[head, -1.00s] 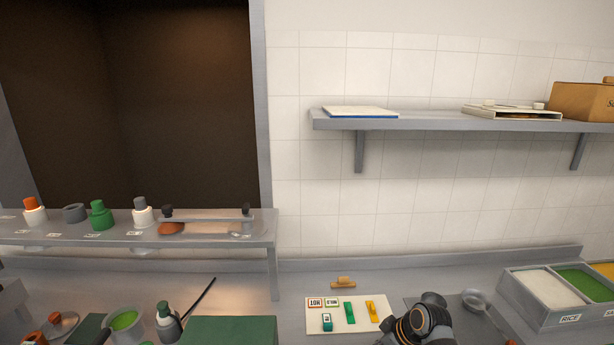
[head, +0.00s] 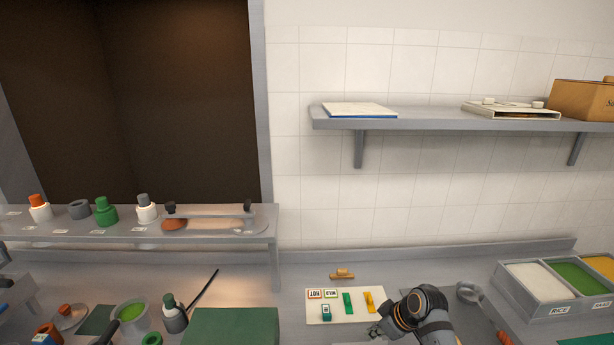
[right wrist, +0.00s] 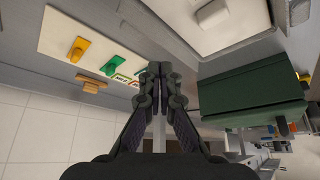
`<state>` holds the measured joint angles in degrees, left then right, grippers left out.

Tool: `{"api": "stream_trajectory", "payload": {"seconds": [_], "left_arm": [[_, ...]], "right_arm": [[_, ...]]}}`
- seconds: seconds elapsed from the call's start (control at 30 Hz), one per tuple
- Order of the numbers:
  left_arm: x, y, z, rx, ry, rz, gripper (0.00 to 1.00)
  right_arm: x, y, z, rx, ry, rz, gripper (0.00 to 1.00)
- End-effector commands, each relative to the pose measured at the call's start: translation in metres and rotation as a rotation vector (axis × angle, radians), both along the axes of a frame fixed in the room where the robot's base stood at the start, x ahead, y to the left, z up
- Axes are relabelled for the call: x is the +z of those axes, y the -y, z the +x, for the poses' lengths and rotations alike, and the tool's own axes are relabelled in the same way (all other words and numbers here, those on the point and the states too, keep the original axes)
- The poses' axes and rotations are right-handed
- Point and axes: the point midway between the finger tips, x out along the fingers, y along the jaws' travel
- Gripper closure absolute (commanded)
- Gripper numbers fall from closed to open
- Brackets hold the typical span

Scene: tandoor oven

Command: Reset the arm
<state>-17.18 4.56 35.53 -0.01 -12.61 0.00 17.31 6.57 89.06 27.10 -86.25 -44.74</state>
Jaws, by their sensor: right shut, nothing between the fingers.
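My right arm comes in from the bottom of the head view. Its gripper (head: 378,331) is at the lower right corner of the white board (head: 330,319), over the steel counter. In the right wrist view the gripper's dark fingers (right wrist: 154,72) are together with nothing between them. The board, which also shows in the right wrist view (right wrist: 62,28), carries yellow and green clips and small labelled tags. My left gripper is not in view.
A ladle (head: 470,292) lies right of my arm, near the bins (head: 543,309). A green box (head: 236,327) stands left of the board. A wall shelf (head: 450,123) hangs above; a spice shelf (head: 100,241) is at left.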

Motion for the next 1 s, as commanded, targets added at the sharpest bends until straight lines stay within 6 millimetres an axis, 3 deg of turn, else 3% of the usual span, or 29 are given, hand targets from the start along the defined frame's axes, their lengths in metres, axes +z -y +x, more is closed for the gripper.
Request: {"api": "stream_trajectory", "payload": {"seconds": [0.03,0.1,0.57,0.67,0.8,1.0], "left_arm": [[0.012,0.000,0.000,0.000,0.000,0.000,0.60],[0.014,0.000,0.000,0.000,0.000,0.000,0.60],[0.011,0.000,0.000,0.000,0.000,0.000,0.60],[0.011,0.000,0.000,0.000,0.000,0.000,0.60],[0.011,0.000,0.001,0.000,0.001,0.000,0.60],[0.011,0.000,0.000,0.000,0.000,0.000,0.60]], "right_arm": [[0.011,0.000,0.000,0.000,0.000,0.000,1.00],[0.013,0.000,0.000,0.000,-0.001,0.001,1.00],[0.008,0.001,-0.006,-0.013,-0.006,-0.005,1.00],[-0.007,0.008,-0.037,-0.087,-0.041,-0.032,1.00],[-0.021,0.023,-0.105,-0.271,-0.093,-0.087,1.00],[-0.016,0.040,-0.173,-0.474,-0.123,-0.133,1.00]]}}
